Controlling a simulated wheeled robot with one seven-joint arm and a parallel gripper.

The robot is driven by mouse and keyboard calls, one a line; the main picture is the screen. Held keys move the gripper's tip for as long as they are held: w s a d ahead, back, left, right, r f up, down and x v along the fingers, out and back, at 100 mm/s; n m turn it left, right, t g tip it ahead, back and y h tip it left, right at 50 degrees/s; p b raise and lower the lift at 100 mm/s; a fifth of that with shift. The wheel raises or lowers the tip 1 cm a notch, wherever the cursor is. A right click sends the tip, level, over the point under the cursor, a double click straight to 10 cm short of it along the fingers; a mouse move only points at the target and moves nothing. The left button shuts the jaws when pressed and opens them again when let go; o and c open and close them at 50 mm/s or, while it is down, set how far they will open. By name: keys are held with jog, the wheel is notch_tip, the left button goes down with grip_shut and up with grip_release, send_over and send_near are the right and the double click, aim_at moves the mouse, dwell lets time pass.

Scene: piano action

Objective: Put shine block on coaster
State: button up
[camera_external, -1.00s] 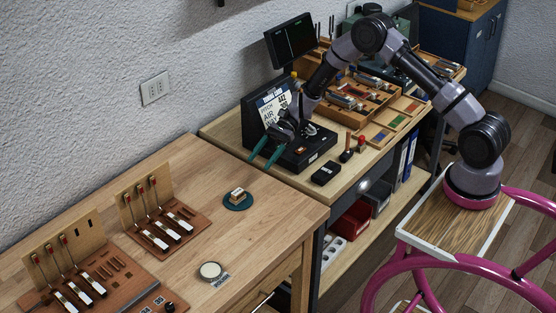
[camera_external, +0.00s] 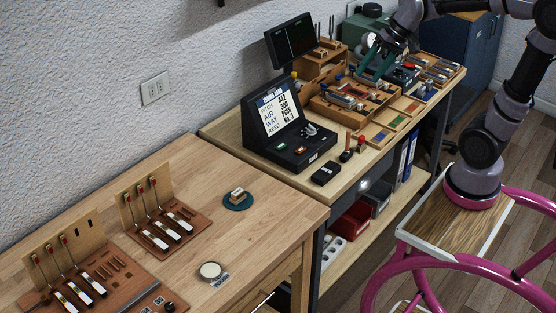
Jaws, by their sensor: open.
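A small tan block with a pale top (camera_external: 237,193) rests on a round dark teal coaster (camera_external: 230,207) on the near wooden table; it looks like the shine block, though no label is readable. My gripper (camera_external: 371,68), with teal fingers, is open above the wooden trays at the far end of the back bench, well away from the coaster. The fingers look empty, but small parts behind them make this hard to judge.
A black display console (camera_external: 287,125) stands on the back bench. Wooden organiser trays (camera_external: 352,104) lie beside it. Two key-model boards (camera_external: 160,225) and a round white-topped tin (camera_external: 210,270) sit on the near table. The table around the coaster is clear.

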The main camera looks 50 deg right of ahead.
jog(key=s+d+r+n+t+h, duration=0.1)
jog(key=s+d+n+t+h, duration=0.1)
jog(key=s+d, duration=0.3)
jog(key=s+t, duration=0.1)
jog(key=s, duration=0.3)
jog(key=shift+s+r, duration=0.2)
jog(key=shift+r, duration=0.1)
dwell(0.7)
